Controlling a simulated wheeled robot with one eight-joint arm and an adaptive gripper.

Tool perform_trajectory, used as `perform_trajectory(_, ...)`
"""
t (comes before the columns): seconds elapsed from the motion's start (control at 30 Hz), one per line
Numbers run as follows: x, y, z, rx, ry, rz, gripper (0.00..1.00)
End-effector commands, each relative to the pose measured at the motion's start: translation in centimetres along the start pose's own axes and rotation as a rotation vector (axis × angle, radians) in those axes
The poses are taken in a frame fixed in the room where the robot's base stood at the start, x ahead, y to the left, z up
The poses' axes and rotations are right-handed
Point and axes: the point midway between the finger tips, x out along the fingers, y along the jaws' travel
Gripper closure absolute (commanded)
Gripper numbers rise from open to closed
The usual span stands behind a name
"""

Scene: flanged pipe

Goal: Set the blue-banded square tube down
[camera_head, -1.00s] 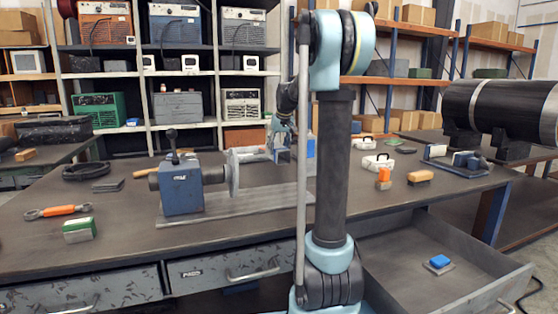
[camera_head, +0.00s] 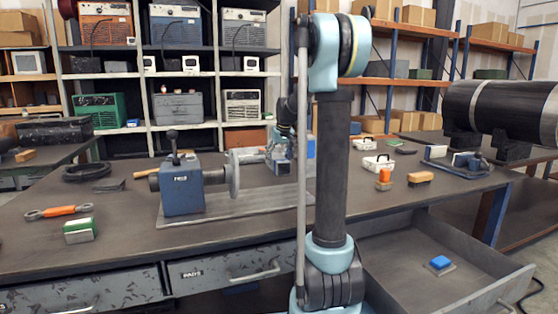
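My arm stands in the middle of the head view and hides much of the bench behind it. My gripper (camera_head: 279,152) is at the far side of the bench, left of my upright arm link, close to the blue-grey fixture with a round plate. It is small and partly covered, so its fingers cannot be made out. I cannot clearly pick out the blue-banded square tube; whether it is in the gripper or hidden behind my arm does not show.
A blue fixture (camera_head: 182,190) with a round plate (camera_head: 233,173) stands on a metal bed on the bench (camera_head: 130,240). An orange-handled wrench (camera_head: 58,212) and a green-white box (camera_head: 80,230) lie left.

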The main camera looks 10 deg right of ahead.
Motion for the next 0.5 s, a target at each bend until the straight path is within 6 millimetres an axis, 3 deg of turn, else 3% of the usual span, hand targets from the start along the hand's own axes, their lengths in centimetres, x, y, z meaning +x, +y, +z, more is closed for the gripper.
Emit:
perform_trajectory(0.27,-0.1,0.0,0.0,0.0,0.0,0.0,0.3)
perform_trajectory(0.5,-2.8,0.1,0.0,0.001,0.0,0.001,0.3)
